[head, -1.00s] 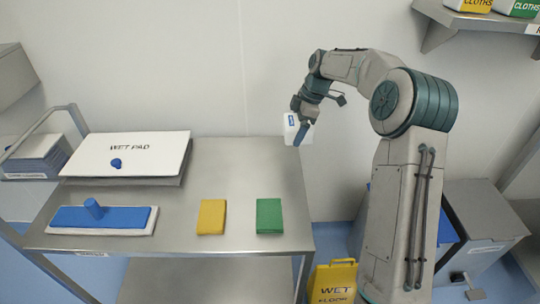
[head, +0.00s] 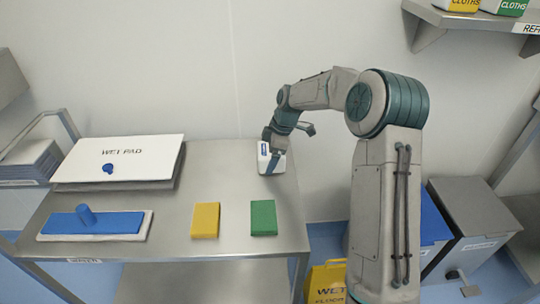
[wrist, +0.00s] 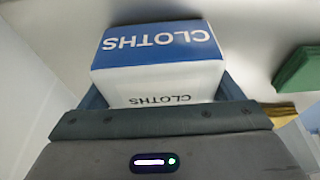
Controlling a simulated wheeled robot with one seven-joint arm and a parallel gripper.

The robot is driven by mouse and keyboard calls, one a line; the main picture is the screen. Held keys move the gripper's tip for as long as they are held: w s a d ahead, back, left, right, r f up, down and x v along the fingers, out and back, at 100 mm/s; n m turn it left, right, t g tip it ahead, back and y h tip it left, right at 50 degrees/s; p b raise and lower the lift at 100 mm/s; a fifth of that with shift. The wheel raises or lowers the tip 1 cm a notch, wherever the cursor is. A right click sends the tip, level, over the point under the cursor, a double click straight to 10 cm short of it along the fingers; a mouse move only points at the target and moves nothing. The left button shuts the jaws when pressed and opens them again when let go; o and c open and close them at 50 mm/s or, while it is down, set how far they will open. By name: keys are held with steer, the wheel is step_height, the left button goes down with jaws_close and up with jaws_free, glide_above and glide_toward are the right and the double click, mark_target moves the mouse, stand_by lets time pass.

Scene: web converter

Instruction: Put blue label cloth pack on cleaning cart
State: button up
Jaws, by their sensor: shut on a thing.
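The blue label cloth pack (head: 271,162) is a white box with a blue label reading "CLOTHS". It fills the middle of the wrist view (wrist: 160,60), between the two fingers. My gripper (head: 273,153) is shut on it at the back right of the steel cleaning cart top (head: 225,165). The pack is over or on the cart top; I cannot tell whether its base touches.
A yellow wet floor sign (head: 328,280) stands beside the cart's right end. Bins (head: 465,225) stand at the right, behind my arm. A wall shelf (head: 475,20) with yellow and green cloth packs is at upper right. The cart's back right area is mostly clear.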

steer(key=shift+f, duration=0.1)
steer(key=o, duration=1)
